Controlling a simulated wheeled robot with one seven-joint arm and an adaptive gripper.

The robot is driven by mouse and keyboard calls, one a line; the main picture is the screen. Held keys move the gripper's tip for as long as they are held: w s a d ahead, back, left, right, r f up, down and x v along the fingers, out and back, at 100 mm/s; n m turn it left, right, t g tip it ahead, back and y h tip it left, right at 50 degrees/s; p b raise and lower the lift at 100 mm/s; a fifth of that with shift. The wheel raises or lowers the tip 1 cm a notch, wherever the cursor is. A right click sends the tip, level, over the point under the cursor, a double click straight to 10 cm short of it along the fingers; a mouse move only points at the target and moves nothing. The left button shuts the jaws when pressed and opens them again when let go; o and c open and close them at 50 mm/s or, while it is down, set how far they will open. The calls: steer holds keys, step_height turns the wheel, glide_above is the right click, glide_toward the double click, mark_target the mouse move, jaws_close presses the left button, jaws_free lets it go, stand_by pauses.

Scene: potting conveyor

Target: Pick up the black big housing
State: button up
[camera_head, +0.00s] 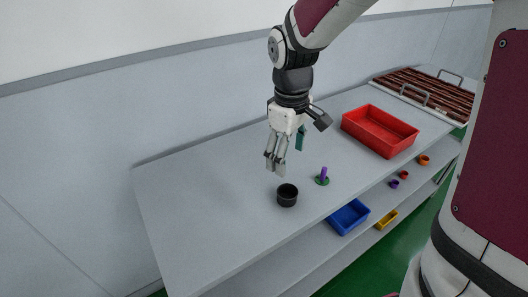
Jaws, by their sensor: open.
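The black big housing (287,196) is a short, dark round cup standing upright on the grey table, near the table's front edge. My gripper (275,169) hangs above and slightly behind it, fingers pointing down. The gripper is open and holds nothing. Its fingertips appear apart from the housing, with a small gap between them in the picture.
A red tray (379,131) lies further right. A brown slatted rack with handles (423,95) is at the far right. Blue (347,217) and yellow (386,220) bins sit below. The table's left is clear.

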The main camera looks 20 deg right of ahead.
glide_above(288, 193)
steer(key=s+a, duration=0.2)
steer(key=f, duration=0.8)
steer(key=shift+w+d+f, duration=0.15)
steer(key=shift+d+f, duration=0.05)
steer(key=shift+f, duration=0.05)
steer(key=shift+s+d+f, duration=0.1)
steer(key=shift+d+f, duration=0.1)
steer(key=shift+f, duration=1.15)
steer(key=shift+s+d+f, duration=0.1)
steer(key=shift+d+f, duration=0.1)
steer(key=shift+f, duration=1.15)
steer(key=c, duration=1.1)
